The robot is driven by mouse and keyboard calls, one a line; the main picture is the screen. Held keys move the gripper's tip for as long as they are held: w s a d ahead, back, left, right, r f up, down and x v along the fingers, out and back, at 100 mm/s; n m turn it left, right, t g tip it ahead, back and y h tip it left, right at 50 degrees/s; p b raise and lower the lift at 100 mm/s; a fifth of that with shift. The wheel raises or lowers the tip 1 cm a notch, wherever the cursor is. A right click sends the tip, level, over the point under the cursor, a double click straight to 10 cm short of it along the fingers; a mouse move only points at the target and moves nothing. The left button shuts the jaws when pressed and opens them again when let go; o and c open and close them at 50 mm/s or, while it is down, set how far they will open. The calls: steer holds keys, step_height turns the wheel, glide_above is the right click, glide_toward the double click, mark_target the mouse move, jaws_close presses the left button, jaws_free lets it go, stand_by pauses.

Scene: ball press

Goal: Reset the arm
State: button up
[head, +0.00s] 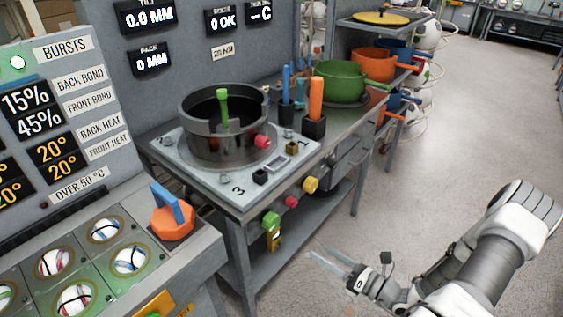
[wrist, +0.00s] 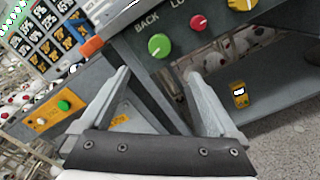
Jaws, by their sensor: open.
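My arm reaches in from the lower right of the head view, and my gripper (head: 332,261) hangs over the floor in front of the press table. In the wrist view my gripper (wrist: 160,85) has its two fingers spread wide, with nothing between them. The fingers point toward the table's front panel, which carries a green knob (wrist: 159,46), a red knob (wrist: 198,23) and a yellow knob (wrist: 242,4). My gripper is apart from the knobs.
The press table holds a dark round pot (head: 222,118) with a green handle. A control console (head: 60,240) with an orange knob (head: 171,222) stands at left. Green (head: 338,82) and orange (head: 373,64) pots stand behind. The floor at right is clear.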

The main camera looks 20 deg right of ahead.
steer(key=s+a+r+m+g+h+p, duration=0.1)
steer(key=s+a+r+m+g+h, duration=0.2)
steer(key=r+m, duration=0.9)
steer(key=s+a+r+m+g+h+p, duration=0.1)
steer(key=s+a+r+m+g+h, duration=0.2)
steer(key=r+m, duration=0.9)
steer(key=s+a+r+m+g+h+p, duration=0.1)
steer(key=s+a+r+m+g+h, duration=0.2)
steer(key=s+r+m, duration=0.4)
step_height(320, 180, up, 6)
steer(key=a+m+h, duration=0.1)
steer(key=m, duration=0.4)
steer(key=shift+a+h+p, duration=0.25)
steer(key=shift+h+p, duration=0.05)
steer(key=shift+p, duration=0.1)
steer(key=shift+w, duration=0.1)
